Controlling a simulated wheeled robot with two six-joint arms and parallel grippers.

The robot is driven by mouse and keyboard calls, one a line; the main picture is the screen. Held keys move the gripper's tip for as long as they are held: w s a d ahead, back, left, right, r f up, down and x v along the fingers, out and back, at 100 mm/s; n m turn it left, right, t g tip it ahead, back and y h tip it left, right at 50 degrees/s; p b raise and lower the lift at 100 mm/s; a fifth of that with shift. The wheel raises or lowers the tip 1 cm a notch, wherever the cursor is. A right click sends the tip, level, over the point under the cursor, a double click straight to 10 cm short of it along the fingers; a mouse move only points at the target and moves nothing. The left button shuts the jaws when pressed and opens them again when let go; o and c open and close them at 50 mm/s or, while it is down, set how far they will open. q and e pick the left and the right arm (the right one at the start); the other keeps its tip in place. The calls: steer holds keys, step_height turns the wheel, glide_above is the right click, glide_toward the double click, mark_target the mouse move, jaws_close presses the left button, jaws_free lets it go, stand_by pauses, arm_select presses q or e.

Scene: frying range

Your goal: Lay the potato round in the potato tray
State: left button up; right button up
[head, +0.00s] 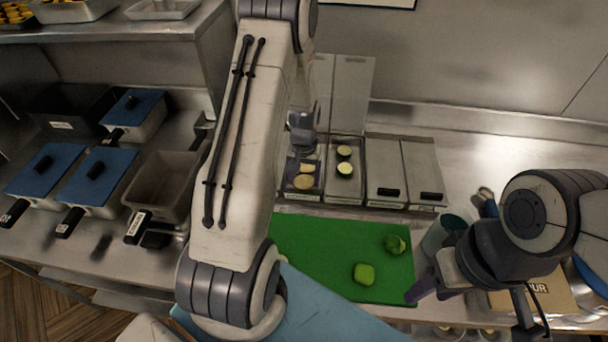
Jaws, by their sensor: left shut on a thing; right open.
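The potato tray (290,196) is the leftmost open compartment in the row behind the green board. A pale yellow potato round (303,182) lies flat near its front. Another pale piece (307,167) shows just behind it, right below my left gripper (304,152). My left gripper points down over the back of this tray and is shut on a potato round, which seems to be that piece; the fingertips are small and partly dark. My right gripper (424,287) is open and empty, low at the right front edge of the green board.
The tray to the right holds dark-rimmed pale slices (344,152); two lidded compartments (385,178) follow. A green cutting board (315,245) carries a green pepper (364,273) and a leafy green piece (396,244). Blue-lidded pans (98,178) stand left. A grey-green cup (440,234) stands near my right arm.

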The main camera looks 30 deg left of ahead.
arm_select(q)
steer(key=shift+f, duration=0.5)
steer(key=o, duration=0.8)
steer(key=shift+o, duration=0.2)
steer(key=shift+r, duration=0.55)
step_height(320, 180, up, 10)
steer(key=b, duration=0.2)
steer(key=shift+f, duration=0.25)
